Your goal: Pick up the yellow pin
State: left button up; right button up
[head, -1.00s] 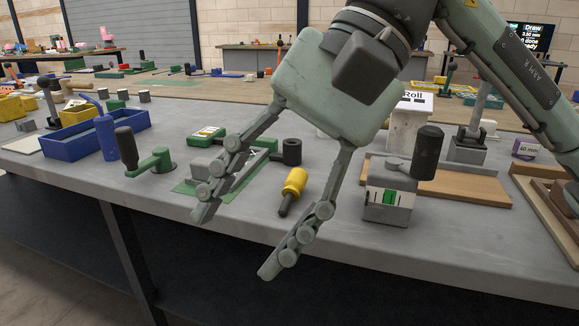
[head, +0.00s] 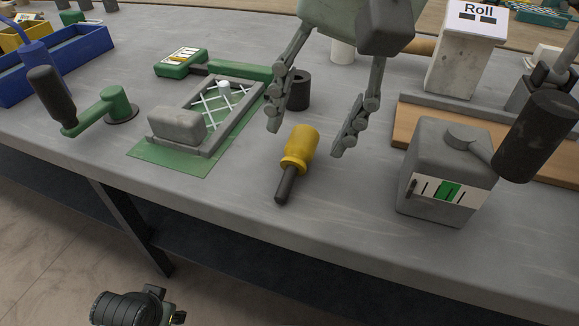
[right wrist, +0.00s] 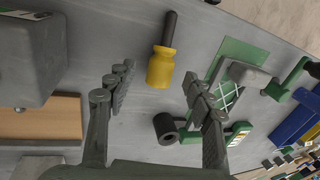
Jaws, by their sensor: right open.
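The yellow pin (head: 300,146) has a yellow handle and a dark shaft, and lies on the grey workbench (head: 330,235) with its shaft towards the front edge. My right gripper (head: 312,126) is open and empty, its fingers above and behind the pin in the head view. In the right wrist view the pin (right wrist: 161,66) is ahead of the open fingers (right wrist: 158,85), roughly midway between them, and no finger visibly touches it. At the bottom left of the head view a dark arm part shows, but no left gripper fingers can be made out.
A grey box with a dark handle (head: 428,170) stands right of the pin. A green-based frame with white mesh (head: 185,160) lies left. A black cylinder (head: 298,90) stands behind the pin. A green crank (head: 115,105) is farther left. Bench is clear in front of the pin.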

jog(key=shift+x, duration=1.2)
jog(key=shift+w, duration=0.1)
jog(key=c, duration=1.2)
jog(key=shift+r, duration=0.15)
